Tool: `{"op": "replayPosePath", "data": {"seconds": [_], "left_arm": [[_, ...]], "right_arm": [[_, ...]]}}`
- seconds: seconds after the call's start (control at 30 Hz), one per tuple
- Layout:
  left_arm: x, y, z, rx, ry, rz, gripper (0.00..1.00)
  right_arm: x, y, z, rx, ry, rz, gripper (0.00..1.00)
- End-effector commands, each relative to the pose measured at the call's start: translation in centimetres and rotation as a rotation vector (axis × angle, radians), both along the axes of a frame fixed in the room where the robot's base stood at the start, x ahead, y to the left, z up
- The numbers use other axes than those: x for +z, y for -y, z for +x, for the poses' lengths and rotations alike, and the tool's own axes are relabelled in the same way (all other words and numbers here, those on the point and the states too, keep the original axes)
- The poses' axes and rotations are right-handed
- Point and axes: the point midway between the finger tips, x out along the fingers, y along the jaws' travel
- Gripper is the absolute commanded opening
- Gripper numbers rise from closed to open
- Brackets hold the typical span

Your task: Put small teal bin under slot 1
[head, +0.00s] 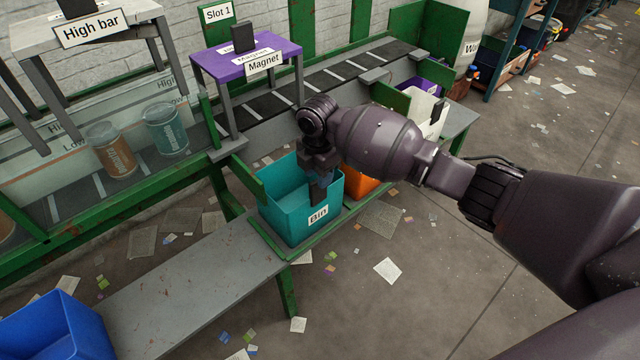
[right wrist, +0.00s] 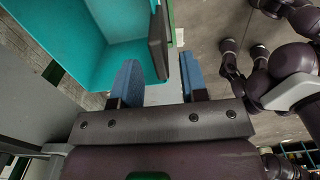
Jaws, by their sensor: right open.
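The teal bin (head: 285,222), with a white "Bin" label on its front, stands upright on a green-edged low shelf in front of the belt. It looks empty where its inside shows. My right gripper (head: 320,188) is at the bin's front wall, pointing down. In the right wrist view, the blue fingertips of my right gripper (right wrist: 161,82) are apart, with the bin wall's line between them; the teal bin (right wrist: 75,30) fills the upper left. I cannot tell whether they touch it. The "Slot 1" sign (head: 217,13) is on a green board behind the belt. My left gripper is out of view.
An orange bin (head: 360,184) stands close to the right of the teal one. A purple Magnet stand (head: 225,66) spans the belt (head: 265,103). Two cans (head: 165,130) are on the belt at left. A grey bench (head: 190,300) and blue bin (head: 55,330) are front left.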

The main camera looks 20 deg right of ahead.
Motion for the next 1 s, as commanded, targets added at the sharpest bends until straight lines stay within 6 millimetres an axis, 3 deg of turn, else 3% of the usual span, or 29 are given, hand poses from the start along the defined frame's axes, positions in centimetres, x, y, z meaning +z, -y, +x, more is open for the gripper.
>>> {"op": "replayPosePath", "data": {"seconds": [0.03, 0.1, 0.4, 1.0], "left_arm": [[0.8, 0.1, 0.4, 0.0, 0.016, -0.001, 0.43], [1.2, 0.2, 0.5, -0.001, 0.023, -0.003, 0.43], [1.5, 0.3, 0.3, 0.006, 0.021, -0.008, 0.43], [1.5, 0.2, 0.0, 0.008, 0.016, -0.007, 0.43]], "right_arm": [[1.9, 0.0, 0.2, 0.0, 0.011, 0.0, 0.4], [3.2, 0.0, 0.1, 0.001, 0.011, 0.0, 0.4], [6.7, 0.0, 0.0, 0.001, 0.004, -0.001, 0.4], [7.1, 0.0, 0.0, 0.001, 0.0, 0.0, 0.4]]}}
